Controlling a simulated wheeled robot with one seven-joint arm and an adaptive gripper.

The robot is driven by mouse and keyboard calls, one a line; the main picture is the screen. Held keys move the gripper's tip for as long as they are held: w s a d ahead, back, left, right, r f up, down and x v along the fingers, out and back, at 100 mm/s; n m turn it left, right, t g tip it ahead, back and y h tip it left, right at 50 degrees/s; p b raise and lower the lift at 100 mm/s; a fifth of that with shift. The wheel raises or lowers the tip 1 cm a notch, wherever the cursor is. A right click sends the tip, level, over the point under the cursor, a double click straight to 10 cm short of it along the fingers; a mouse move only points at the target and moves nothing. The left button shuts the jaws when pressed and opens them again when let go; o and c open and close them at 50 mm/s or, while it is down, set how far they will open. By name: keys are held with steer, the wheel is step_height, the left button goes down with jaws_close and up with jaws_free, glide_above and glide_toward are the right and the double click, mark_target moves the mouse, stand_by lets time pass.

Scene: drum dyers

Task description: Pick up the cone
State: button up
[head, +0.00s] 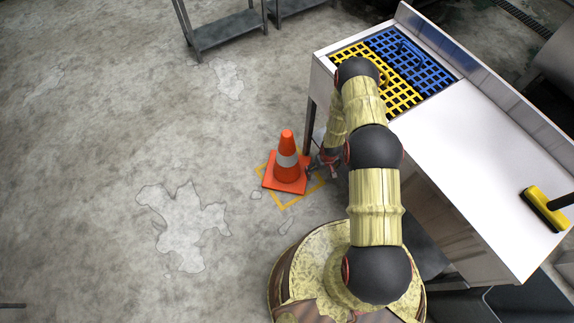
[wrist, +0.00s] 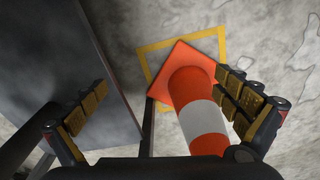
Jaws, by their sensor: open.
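An orange traffic cone (head: 287,161) with a white band and a square orange base stands upright on the concrete floor. It stands partly over a yellow square outline. In the wrist view the cone (wrist: 203,110) lies between the two fingers, nearer the right finger; its tip end is hidden behind the gripper. My gripper (head: 322,168) is low, just right of the cone, beside the bench leg. In the wrist view my gripper (wrist: 172,108) is open with nothing clamped. I cannot tell whether the right finger touches the cone.
A white-topped bench (head: 470,140) stands on the right, with yellow (head: 401,99) and blue (head: 425,62) grids and a yellow brush (head: 546,208). A dark panel (wrist: 75,60) and a leg are close to the left finger. The floor left of the cone is clear.

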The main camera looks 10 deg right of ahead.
mark_target(293, 163)
steer(key=w+a+f+t+y, duration=0.1)
steer(key=w+a+f+t, duration=0.1)
steer(key=w+f+t, duration=0.1)
steer(key=w+a+f+n+t+y+b, duration=0.1)
steer(key=w+a+f+t, duration=0.2)
steer(key=f+t, duration=0.1)
steer(key=w+a+f+n+t+y, duration=0.1)
steer(key=w+a+f+t, duration=0.1)
steer(key=w+f+t, duration=0.1)
steer(key=shift+w+a+f+t+y+b, duration=0.2)
steer(key=shift+w+f, duration=0.1)
steer(key=shift+f, duration=0.35)
steer(key=shift+w+a+f+t+y+b, duration=0.1)
steer(key=shift+w+a+f+b, duration=0.15)
steer(key=shift+f, duration=0.35)
steer(key=shift+a+r+n+t, duration=0.3)
steer(key=shift+a+r+t, duration=0.05)
steer(key=shift+a+t, duration=0.25)
steer(key=shift+w+y, duration=0.15)
steer(key=shift+y, duration=0.25)
steer(key=b+x, duration=0.3)
steer(key=x, duration=0.4)
steer(key=shift+w+a+r+b, duration=0.1)
steer(key=shift+w+a+b, duration=0.1)
steer(key=shift+b, duration=0.2)
steer(key=shift+c, duration=1.2)
steer(key=c, duration=1.5)
